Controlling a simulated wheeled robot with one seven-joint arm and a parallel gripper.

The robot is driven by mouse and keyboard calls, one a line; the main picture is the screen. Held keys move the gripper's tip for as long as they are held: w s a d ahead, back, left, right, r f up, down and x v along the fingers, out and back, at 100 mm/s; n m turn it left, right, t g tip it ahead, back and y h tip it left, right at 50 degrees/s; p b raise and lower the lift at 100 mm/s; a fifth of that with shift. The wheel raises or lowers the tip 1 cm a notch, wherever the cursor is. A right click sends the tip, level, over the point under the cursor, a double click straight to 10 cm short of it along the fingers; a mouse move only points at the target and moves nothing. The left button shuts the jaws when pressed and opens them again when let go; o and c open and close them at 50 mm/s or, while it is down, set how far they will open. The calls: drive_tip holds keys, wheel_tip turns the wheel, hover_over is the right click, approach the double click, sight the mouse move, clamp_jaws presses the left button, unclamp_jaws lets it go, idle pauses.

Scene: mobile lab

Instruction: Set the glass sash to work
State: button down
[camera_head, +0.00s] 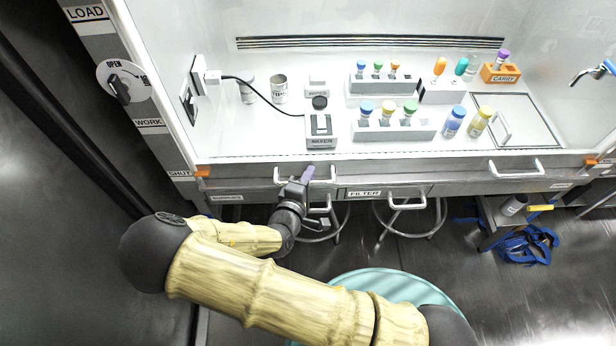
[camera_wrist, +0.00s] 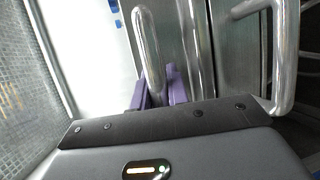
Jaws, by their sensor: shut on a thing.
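The glass sash is at the front of the white hood; its grey bottom rail (camera_head: 430,168) runs across the front edge. An orange pointer (camera_head: 203,171) at the rail's left end sits beside the SHUT label (camera_head: 180,173). The WORK label (camera_head: 149,122) and LOAD label (camera_head: 85,12) are higher on the left post. My gripper (camera_head: 308,173), with purple fingers, is shut on the sash's left bar handle, which shows between the fingers in the wrist view (camera_wrist: 148,50). The sash's right handle (camera_head: 515,168) is free.
Inside the hood are racks of capped vials (camera_head: 395,128), a mixer (camera_head: 320,130) with a black cable, and an orange carry block (camera_head: 502,74). Below the rail are drawer handles (camera_head: 406,203) and stools. An OPEN knob (camera_head: 120,88) is on the left post.

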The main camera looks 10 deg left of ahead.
drive_tip(key=p, duration=1.5)
approach(316, 114)
drive_tip(key=x, duration=0.5)
drive_tip(key=c, duration=1.6)
unclamp_jaws()
drive_tip(key=shift+c, duration=0.2)
drive_tip(key=shift+s, duration=0.15)
drive_tip(key=b+v, duration=0.2)
drive_tip(key=v, duration=1.5)
drive_tip(key=shift+a, duration=0.15)
